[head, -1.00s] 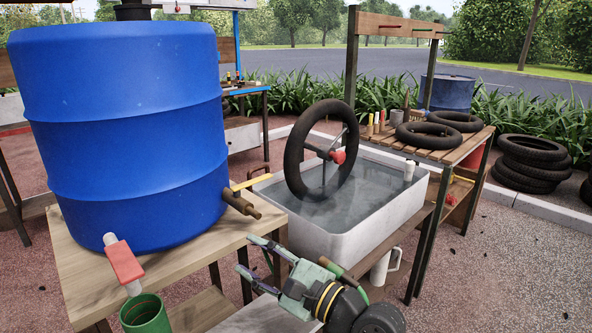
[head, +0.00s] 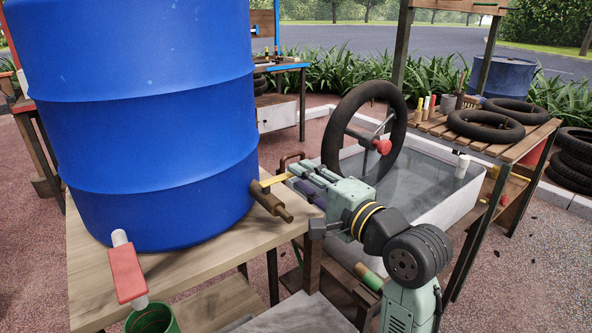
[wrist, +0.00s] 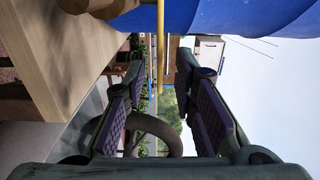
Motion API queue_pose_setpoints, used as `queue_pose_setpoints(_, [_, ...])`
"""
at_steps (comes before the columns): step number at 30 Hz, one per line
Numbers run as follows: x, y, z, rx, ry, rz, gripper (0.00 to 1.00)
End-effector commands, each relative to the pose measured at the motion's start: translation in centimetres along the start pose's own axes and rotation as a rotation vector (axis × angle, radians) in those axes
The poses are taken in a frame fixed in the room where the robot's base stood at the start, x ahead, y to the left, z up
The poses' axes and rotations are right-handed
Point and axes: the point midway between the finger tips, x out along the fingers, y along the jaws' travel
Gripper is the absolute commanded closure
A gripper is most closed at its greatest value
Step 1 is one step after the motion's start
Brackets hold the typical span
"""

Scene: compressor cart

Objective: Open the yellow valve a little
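The yellow valve lever (head: 277,180) sticks out to the right from above a brown tap body (head: 270,203) on the blue barrel's right side. In the wrist view the yellow lever (wrist: 160,45) comes down from the top between my fingertips, with a gap on both sides. My gripper (head: 294,178) is beside the lever's free end in the head view. Its two padded fingers (wrist: 161,75) are apart and hold nothing. The tap body (wrist: 95,8) shows partly at the top left of the wrist view.
The blue barrel (head: 150,110) stands on a wooden table (head: 215,262). A water basin (head: 425,190) and an upright wheel (head: 345,115) stand close behind my arm.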

Motion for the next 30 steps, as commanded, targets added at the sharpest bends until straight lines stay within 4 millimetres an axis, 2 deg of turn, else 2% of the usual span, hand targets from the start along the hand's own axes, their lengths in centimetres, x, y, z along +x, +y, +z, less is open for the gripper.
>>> queue_pose_setpoints(3, [1.8,-0.1,0.1,0.000,-0.002,0.001,0.75])
queue_pose_setpoints(7, [3.0,0.0,0.0,0.001,0.000,0.001,0.75])
queue_pose_setpoints(18, [3.5,0.0,0.0,0.001,0.000,0.000,0.76])
queue_pose_setpoints(30, [3.5,0.0,0.0,0.002,0.000,0.000,1.00])
